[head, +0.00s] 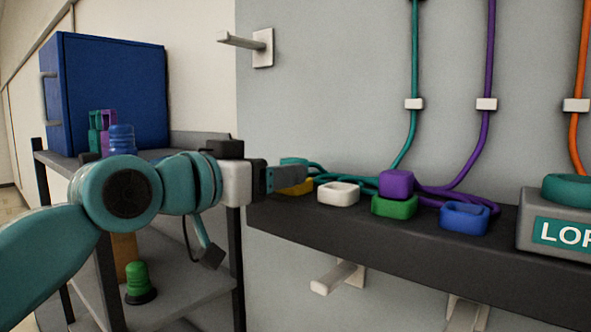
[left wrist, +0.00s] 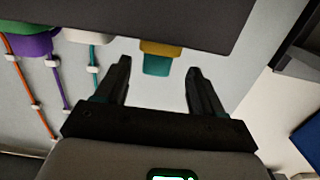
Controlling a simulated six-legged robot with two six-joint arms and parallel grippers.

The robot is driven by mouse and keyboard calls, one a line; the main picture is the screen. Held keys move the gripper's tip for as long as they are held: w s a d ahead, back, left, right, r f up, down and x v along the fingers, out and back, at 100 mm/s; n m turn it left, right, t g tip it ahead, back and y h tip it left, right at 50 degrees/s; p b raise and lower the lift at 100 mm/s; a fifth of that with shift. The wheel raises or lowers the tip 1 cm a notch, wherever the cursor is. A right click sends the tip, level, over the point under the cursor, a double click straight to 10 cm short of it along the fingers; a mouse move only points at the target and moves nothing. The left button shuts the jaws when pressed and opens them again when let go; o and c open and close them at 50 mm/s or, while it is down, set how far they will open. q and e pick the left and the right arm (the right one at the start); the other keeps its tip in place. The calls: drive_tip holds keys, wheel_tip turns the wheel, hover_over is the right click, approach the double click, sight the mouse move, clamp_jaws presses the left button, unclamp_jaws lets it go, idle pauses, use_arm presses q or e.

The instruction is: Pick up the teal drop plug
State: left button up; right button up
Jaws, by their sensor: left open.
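The teal drop plug (head: 293,161) sits on a yellow holder (head: 298,187) at the left end of the dark wall shelf, with a teal cable beside it. In the left wrist view the plug (left wrist: 157,66) juts out from the yellow holder (left wrist: 162,48) and appears between my fingertips. My left gripper (head: 284,179) is at the shelf's left end, right by the yellow holder and partly covering it. In the left wrist view the left gripper (left wrist: 159,70) is open, with nothing clearly held. Contact with the plug cannot be told. My right gripper is not in view.
The shelf (head: 380,238) also bears a white holder (head: 338,193), a purple plug (head: 396,184) on a green holder (head: 394,207), a blue holder (head: 464,219) and a labelled grey box (head: 560,225). A cart with a blue cabinet (head: 110,90) stands left. A peg (head: 240,42) juts from the wall.

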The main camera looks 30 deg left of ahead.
sight(292, 160)
use_arm(q)
drive_tip(key=shift+r, duration=0.15)
drive_tip(key=shift+w+d+r+p, duration=0.15)
drive_tip(key=shift+w+d+p, duration=0.05)
drive_tip(key=shift+w+p, duration=0.35)
drive_tip(key=shift+w+d+r+p, duration=0.15)
drive_tip(key=shift+w+d+p, duration=0.05)
drive_tip(key=shift+w+p, duration=0.3)
drive_tip(key=w, duration=0.3)
drive_tip(key=shift+w+f, duration=0.1)
drive_tip(key=shift+f, duration=0.3)
drive_tip(key=shift+w+a+f, duration=0.1)
drive_tip(key=shift+w+a, duration=0.05)
drive_tip(key=shift+w, duration=0.05)
drive_tip(key=shift+s+r, duration=0.2)
drive_tip(key=shift+s, duration=0.45)
drive_tip(key=shift+s+d, duration=0.15)
drive_tip(key=shift+d, duration=0.05)
drive_tip(key=c, duration=0.5)
drive_tip(key=shift+w+f, duration=0.1)
drive_tip(key=shift+w, duration=0.2)
drive_tip(key=c, duration=0.6)
